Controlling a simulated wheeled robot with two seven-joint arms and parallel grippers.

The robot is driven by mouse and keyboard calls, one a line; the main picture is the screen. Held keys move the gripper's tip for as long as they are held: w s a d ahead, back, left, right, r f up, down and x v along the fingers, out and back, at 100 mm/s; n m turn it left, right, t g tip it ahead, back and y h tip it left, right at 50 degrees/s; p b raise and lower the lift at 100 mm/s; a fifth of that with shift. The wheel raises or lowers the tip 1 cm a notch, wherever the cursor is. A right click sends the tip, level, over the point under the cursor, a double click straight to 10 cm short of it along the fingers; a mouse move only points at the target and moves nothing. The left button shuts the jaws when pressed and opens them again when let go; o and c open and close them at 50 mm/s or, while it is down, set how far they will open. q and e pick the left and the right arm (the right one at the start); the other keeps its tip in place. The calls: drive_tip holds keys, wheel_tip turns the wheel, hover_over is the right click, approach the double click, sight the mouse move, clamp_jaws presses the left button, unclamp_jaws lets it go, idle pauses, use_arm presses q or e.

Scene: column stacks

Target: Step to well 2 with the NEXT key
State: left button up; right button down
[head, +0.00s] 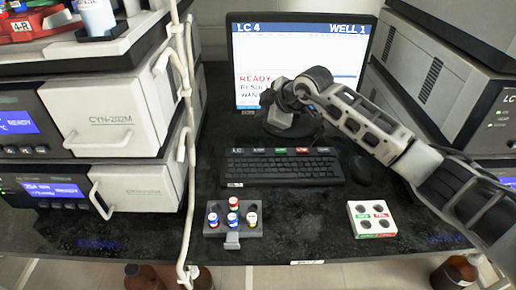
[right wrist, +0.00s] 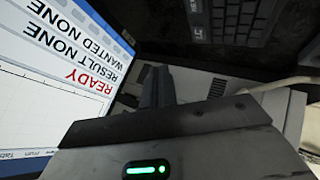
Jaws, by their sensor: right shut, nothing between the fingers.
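The monitor (head: 300,50) reads LC 4, WELL 1 and a red READY. In the right wrist view its screen (right wrist: 50,80) also reads RESULT NONE and WANTED NONE. The keyboard (head: 285,168) lies below the monitor, with white, green and red labels along its back edge; I cannot read which marks the NEXT key. The keyboard's corner shows in the right wrist view (right wrist: 232,18). My right gripper (head: 278,122) is shut and empty, in front of the screen's lower part and behind the keyboard. Its fingers (right wrist: 155,85) look apart from the keys. My left gripper is out of view.
A grey rack (head: 233,222) with several capped vials stands front left, and a white block (head: 372,220) with round holes stands front right. A mouse (head: 360,168) lies right of the keyboard. Instrument stacks (head: 100,120) flank the bench. A white pole (head: 188,150) stands at left.

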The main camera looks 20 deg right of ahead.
sight(262, 152)
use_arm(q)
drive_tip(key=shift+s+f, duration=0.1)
use_arm(e)
drive_tip(key=shift+f, duration=0.1)
